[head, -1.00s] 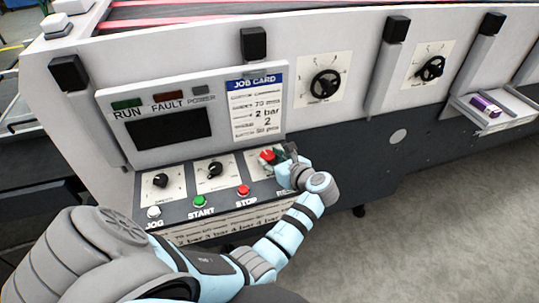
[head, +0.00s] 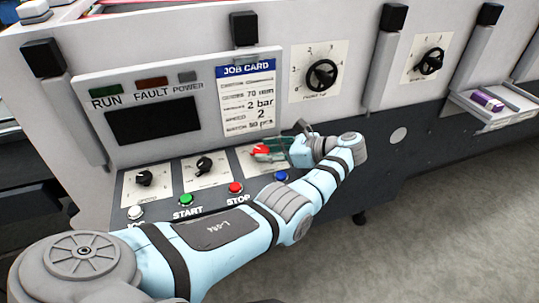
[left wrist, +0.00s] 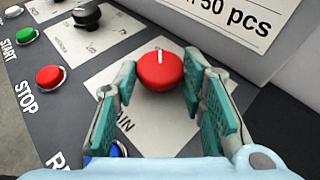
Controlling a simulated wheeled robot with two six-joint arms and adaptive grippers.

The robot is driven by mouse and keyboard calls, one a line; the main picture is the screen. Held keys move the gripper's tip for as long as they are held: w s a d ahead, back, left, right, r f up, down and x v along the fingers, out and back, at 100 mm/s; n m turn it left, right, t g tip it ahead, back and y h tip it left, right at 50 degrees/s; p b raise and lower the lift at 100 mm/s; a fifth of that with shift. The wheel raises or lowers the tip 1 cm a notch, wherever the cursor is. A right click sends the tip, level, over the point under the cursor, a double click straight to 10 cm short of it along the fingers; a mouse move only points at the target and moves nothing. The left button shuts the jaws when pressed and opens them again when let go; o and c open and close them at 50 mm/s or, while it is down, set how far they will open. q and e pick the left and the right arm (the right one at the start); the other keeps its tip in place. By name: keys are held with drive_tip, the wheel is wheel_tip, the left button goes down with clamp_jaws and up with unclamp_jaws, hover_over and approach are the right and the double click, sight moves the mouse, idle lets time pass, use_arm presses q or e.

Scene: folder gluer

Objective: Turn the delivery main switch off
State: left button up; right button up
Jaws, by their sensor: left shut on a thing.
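The delivery main switch is a red rotary knob (head: 261,149) with a white pointer line, on a pale plate at the right end of the control panel. In the left wrist view the red knob (left wrist: 160,71) sits between the green-padded fingers, its white line pointing toward the plate's upper edge. My left gripper (head: 270,151) is shut on the knob, its hand to the right of it; its fingers also show in the left wrist view (left wrist: 160,82). The plate's lettering is partly hidden by the fingers. My right gripper is not in view.
Two black selector knobs (head: 145,178) (head: 204,165) sit left of the switch. White, green, red (head: 235,188) and blue (head: 281,176) buttons line the panel's front. A display with a job card (head: 247,95) stands behind. Black handwheels (head: 322,75) are farther right.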

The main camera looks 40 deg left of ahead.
sight(268, 151)
use_arm(q)
drive_tip(key=shift+w+a+r, duration=0.1)
drive_tip(key=shift+r, duration=0.2)
drive_tip(key=o, duration=1.1)
drive_tip(key=shift+f, duration=0.15)
wheel_tip(268, 151, up, 10)
drive_tip(key=shift+r, duration=0.1)
drive_tip(key=shift+a, duration=0.1)
